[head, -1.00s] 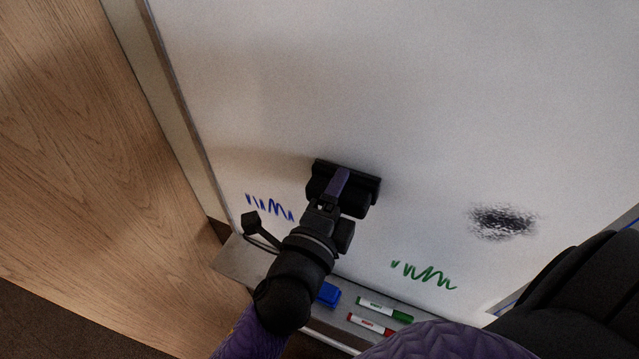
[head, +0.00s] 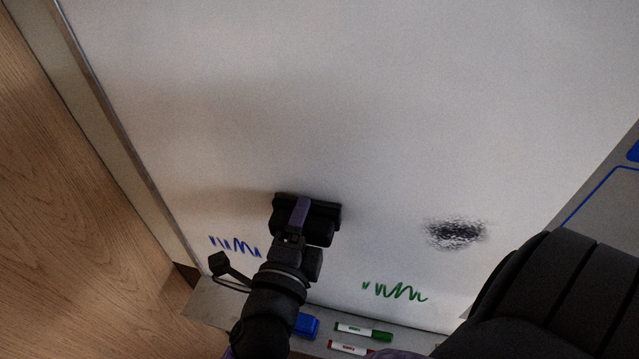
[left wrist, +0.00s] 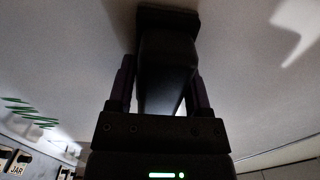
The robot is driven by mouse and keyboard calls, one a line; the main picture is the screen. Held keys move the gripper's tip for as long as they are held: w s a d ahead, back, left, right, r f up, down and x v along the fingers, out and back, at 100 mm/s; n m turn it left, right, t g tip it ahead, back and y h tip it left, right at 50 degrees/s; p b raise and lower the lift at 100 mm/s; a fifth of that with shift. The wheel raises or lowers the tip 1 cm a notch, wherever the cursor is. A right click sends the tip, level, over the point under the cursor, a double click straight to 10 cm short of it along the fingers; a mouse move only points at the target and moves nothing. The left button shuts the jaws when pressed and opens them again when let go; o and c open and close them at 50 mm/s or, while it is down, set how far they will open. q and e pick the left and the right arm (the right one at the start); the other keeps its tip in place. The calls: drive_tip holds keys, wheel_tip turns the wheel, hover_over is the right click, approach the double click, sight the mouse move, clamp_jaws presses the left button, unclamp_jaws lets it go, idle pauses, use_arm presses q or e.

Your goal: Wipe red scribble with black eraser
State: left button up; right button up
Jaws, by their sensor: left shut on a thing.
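My left gripper (head: 302,217) is shut on the black eraser (head: 325,211), at the whiteboard (head: 330,100). The eraser also shows between the fingers in the left wrist view (left wrist: 166,65). Its face is turned toward the board; I cannot tell whether it touches. No red scribble shows in any view; the board under the eraser is hidden. A blue scribble (head: 236,246) is left of the gripper and a green scribble (head: 395,292) lower right of it. My right gripper is not in view.
A dark speckled patch (head: 455,233) is on the board at right. The tray (head: 215,302) below holds a blue object (head: 307,325), a green marker (head: 362,332) and a red marker (head: 348,348). The board above the eraser is clear.

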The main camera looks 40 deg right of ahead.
use_arm(q)
drive_tip(key=shift+w+a+f, duration=0.1)
drive_tip(key=shift+w+a, duration=0.05)
drive_tip(key=shift+w, duration=0.1)
drive_tip(key=shift+w+a+p, duration=0.5)
drive_tip(key=shift+w+a, duration=0.35)
drive_tip(key=shift+w, duration=0.05)
drive_tip(key=shift+w+a+f, duration=0.1)
drive_tip(key=shift+w+a, duration=0.3)
drive_tip(key=shift+w, duration=0.2)
drive_tip(key=shift+w+a, duration=0.9)
drive_tip(key=shift+w, duration=0.3)
drive_tip(key=shift+w+a, duration=0.85)
drive_tip(key=shift+w, duration=0.35)
drive_tip(key=p, duration=0.3)
approach(245, 196)
drive_tip(key=shift+w+d, duration=0.35)
drive_tip(key=shift+d, duration=0.2)
drive_tip(key=v, duration=0.3)
